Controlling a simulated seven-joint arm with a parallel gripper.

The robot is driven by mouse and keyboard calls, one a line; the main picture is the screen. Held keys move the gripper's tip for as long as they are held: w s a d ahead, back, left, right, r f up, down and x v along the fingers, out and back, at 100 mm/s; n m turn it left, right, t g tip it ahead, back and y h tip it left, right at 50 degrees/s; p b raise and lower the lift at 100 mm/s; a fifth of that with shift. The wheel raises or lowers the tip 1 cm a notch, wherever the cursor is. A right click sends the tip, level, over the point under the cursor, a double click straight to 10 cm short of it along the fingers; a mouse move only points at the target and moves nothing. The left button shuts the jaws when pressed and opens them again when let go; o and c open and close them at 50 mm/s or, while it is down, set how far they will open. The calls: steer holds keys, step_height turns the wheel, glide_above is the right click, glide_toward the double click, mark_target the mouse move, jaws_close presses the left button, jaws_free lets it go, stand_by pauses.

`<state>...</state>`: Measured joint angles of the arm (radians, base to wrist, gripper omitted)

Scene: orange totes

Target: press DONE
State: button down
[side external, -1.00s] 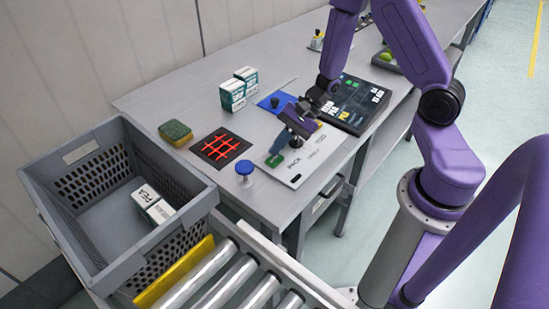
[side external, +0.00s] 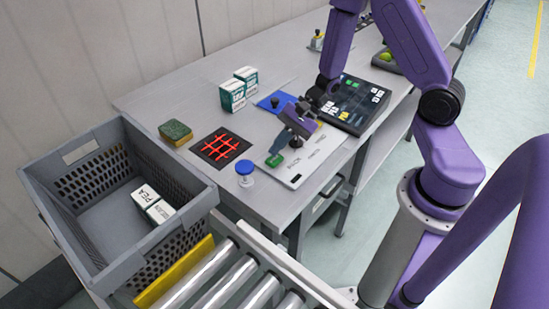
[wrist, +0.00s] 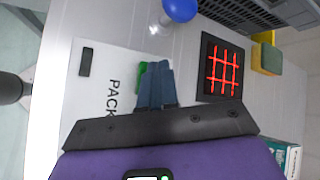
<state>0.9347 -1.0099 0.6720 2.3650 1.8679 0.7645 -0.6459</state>
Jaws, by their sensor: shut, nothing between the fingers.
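A white panel (side external: 312,165) lies flat near the table's front edge. It bears dark lettering, and "PACK" is readable in the wrist view (wrist: 113,97). I cannot make out the word DONE on it. A green button-like piece (side external: 275,161) sits at the panel's left end; it also shows in the wrist view (wrist: 142,76), partly hidden by my fingers. My gripper (side external: 279,152) is shut and empty, its blue-grey fingertips (wrist: 158,66) pointing down right at the green piece. I cannot tell whether they touch it. A dark slot-like mark (wrist: 86,62) lies on the panel.
A blue-topped knob (side external: 245,172) stands close left of the panel. A black pad with red grid (side external: 221,148), a sponge (side external: 175,133), white-green boxes (side external: 233,95) and a dark display board (side external: 355,104) lie around. A grey crate (side external: 190,192) stands at left by the rollers (side external: 228,280).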

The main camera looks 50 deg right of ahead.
mark_target(278, 157)
steer(key=shift+f, duration=0.15)
stand_by(0.3)
steer(key=shift+f, duration=0.3)
steer(key=shift+f, duration=0.5)
stand_by(0.7)
steer(key=shift+r, duration=0.95)
steer(key=shift+r, duration=0.1)
steer(key=shift+r, duration=2.4)
